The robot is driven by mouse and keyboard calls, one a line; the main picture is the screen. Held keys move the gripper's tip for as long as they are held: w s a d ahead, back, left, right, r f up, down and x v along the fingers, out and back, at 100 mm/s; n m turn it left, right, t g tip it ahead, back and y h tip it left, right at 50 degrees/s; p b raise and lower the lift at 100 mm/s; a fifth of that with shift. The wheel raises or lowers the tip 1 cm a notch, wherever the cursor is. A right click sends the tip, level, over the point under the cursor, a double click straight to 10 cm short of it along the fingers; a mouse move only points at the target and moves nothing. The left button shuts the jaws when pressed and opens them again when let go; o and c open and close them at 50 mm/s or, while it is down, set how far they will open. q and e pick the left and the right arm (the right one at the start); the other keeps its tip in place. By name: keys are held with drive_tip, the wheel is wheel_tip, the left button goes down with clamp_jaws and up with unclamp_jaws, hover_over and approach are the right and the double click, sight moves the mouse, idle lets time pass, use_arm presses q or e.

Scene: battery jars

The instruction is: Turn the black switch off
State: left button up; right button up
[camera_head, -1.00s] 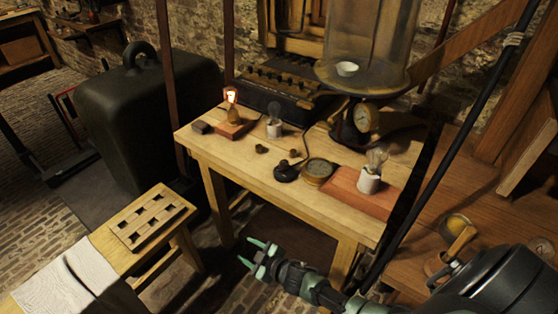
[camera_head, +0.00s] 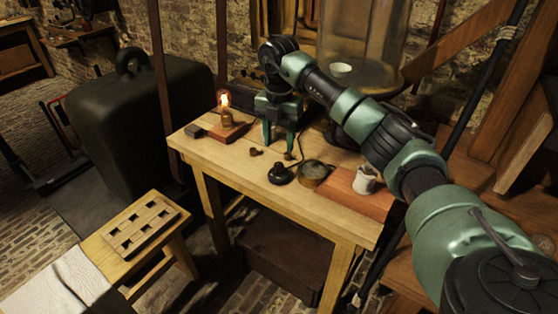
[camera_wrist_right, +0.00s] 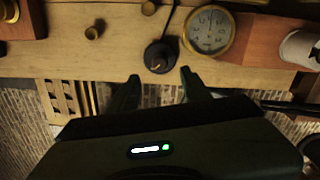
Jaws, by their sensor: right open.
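The black switch (camera_head: 281,174) is a round black base with a small raised knob, on the wooden table near its front edge. In the right wrist view it (camera_wrist_right: 160,57) lies just beyond and between the fingertips, with a dark wire running up from it. My right gripper (camera_head: 279,143) points down over the table, open and empty, its two green fingers apart. In the head view its fingertips appear above and behind the switch, not touching it. In the right wrist view the fingers (camera_wrist_right: 158,80) show dark. My left gripper is not in view.
A lit bulb (camera_head: 225,105) stands on a wooden block at left. A brass dial gauge (camera_wrist_right: 209,31) sits right of the switch, near a white socket (camera_head: 364,180) on a reddish board. Small brass pieces (camera_head: 255,152) lie left of the switch. A glass jar (camera_head: 360,45) stands behind.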

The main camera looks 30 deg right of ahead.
sight(279, 164)
wheel_tip(279, 164, down, 8)
drive_tip(key=shift+r+p, duration=0.25)
drive_tip(key=shift+p, duration=0.05)
clamp_jaws()
